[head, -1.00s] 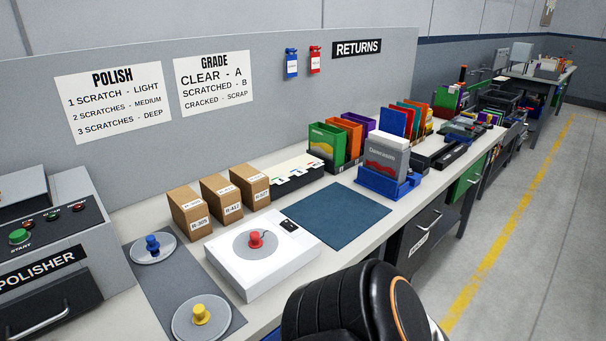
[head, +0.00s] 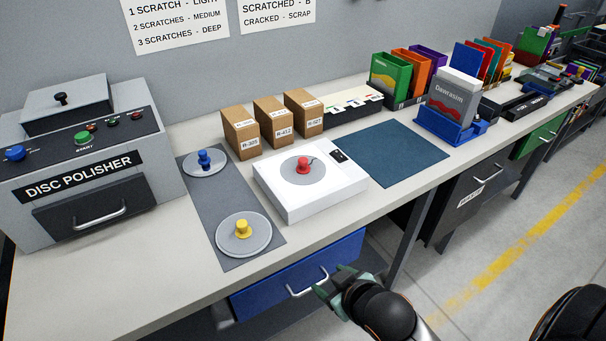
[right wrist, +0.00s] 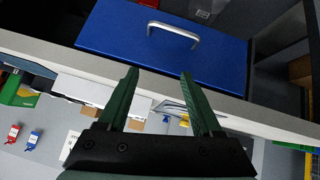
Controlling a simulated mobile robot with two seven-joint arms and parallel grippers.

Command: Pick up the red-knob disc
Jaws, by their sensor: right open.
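The red-knob disc (head: 303,170) is a grey disc with a red knob in its middle. It lies on top of a white box-like device (head: 300,204) on the bench. My right gripper (head: 333,281) is open and empty, below and in front of the bench edge by the blue drawer (head: 285,277). In the right wrist view the two green fingers (right wrist: 158,88) are spread apart, with the blue drawer and its handle beyond them. The red knob cannot be made out in that view. My left gripper is not in view.
A blue-knob disc (head: 205,161) and a yellow-knob disc (head: 243,234) lie on a grey mat (head: 218,205) left of the white device. Cardboard boxes (head: 272,121) stand behind it. A bare teal mat (head: 385,152) lies to its right. The disc polisher (head: 85,150) stands far left.

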